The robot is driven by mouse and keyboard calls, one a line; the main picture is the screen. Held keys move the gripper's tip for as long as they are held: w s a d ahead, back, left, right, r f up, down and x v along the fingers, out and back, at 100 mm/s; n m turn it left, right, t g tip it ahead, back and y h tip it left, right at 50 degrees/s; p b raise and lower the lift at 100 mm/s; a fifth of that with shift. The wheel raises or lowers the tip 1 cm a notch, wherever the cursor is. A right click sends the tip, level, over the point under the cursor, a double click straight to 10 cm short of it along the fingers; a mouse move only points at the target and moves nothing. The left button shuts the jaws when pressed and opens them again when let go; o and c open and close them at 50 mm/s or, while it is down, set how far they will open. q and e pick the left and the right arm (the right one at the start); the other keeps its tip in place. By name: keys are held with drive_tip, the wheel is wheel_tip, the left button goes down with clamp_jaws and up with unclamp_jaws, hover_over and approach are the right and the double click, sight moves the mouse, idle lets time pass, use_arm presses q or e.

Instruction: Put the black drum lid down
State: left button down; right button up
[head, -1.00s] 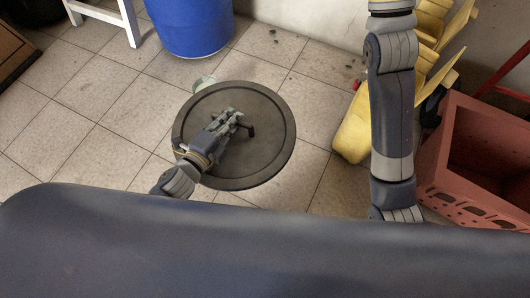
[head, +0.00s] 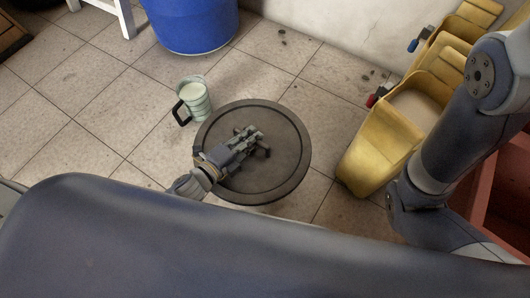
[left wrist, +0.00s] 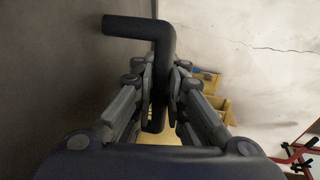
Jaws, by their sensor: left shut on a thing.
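The black drum lid (head: 288,168) is a round dark disc with a raised rim, its face towards the head camera, in front of the tiled floor. My left gripper (head: 254,140) is shut on the lid's handle, over the middle of the disc. In the left wrist view the bent black handle (left wrist: 160,65) runs between the fingers (left wrist: 160,95), and the lid's dark face (left wrist: 50,75) fills the left side. I cannot tell the lid's height above the floor. My right arm shows at the right, but its gripper is out of view.
A pale green mug (head: 199,107) with a black handle stands just beyond the lid. A blue drum (head: 195,28) and a white stool leg (head: 126,20) are behind. Yellow bins (head: 372,150) and a red crate (head: 508,175) are at the right.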

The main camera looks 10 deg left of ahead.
sight(254, 152)
use_arm(q)
drive_tip(key=shift+w+d+f, duration=0.15)
drive_tip(key=shift+w+f, duration=0.1)
wheel_tip(254, 152, down, 6)
drive_tip(key=b, duration=0.5)
drive_tip(key=shift+r, duration=0.15)
drive_tip(key=shift+f+b, duration=1.55)
drive_tip(key=shift+f, duration=0.3)
drive_tip(key=shift+f, duration=0.15)
drive_tip(key=c, duration=1.6)
unclamp_jaws()
